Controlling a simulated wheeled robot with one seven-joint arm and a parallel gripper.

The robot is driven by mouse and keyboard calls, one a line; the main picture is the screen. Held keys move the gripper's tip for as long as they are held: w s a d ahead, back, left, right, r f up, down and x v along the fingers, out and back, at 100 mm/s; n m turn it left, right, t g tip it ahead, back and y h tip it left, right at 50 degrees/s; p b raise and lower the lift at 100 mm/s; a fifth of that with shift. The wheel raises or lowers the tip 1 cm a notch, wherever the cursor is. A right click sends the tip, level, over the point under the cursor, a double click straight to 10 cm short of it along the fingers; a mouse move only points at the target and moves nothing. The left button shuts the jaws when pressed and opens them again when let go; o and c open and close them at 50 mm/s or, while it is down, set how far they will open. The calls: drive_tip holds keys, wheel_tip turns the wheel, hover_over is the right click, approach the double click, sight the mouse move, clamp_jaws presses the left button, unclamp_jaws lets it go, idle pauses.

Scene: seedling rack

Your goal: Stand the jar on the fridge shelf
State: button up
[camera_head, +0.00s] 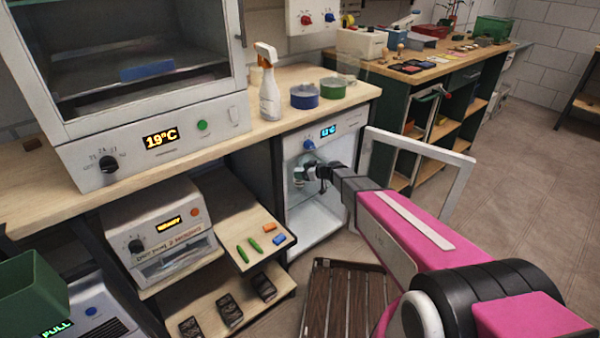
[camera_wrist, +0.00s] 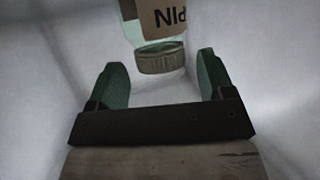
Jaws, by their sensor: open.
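The fridge (camera_head: 318,215) is the white cabinet under the bench, with its door (camera_head: 447,196) swung open to the right. My gripper (camera_head: 309,172) reaches into its upper part. In the wrist view my gripper (camera_wrist: 162,75) is open, with one dark green finger on each side. A pale green glass jar (camera_wrist: 130,35) with a ribbed lid and a brown label is just beyond and between the fingertips, with a gap on both sides. In the head view the jar (camera_head: 299,172) is small and partly covered by my gripper. Its base and the surface under it are hard to make out.
White fridge walls close in around my gripper. A spray bottle (camera_head: 268,90), a blue pot (camera_head: 304,97) and a green pot (camera_head: 333,88) stand on the bench above. A slatted wooden platform (camera_head: 345,300) lies on the floor before the fridge.

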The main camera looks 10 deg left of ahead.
drive_tip(key=s+d+r+m+g+h, duration=0.2)
drive_tip(key=s+d+m+h, duration=0.2)
drive_tip(key=s+d, duration=0.5)
drive_tip(key=s+d+r+m+g+h, duration=0.1)
drive_tip(key=s+d+r+m+h, duration=0.2)
drive_tip(key=s+d, duration=0.5)
drive_tip(key=s+d+r+m+g+h, duration=0.2)
drive_tip(key=s+d+m+h, duration=0.3)
drive_tip(key=d, duration=1.3)
drive_tip(key=s+m, duration=0.1)
drive_tip(key=s, duration=0.3)
drive_tip(key=shift+s+d+r+g, duration=0.2)
drive_tip(key=shift+s+r+g, duration=0.1)
drive_tip(key=shift+s, duration=0.05)
drive_tip(key=shift+c, duration=0.2)
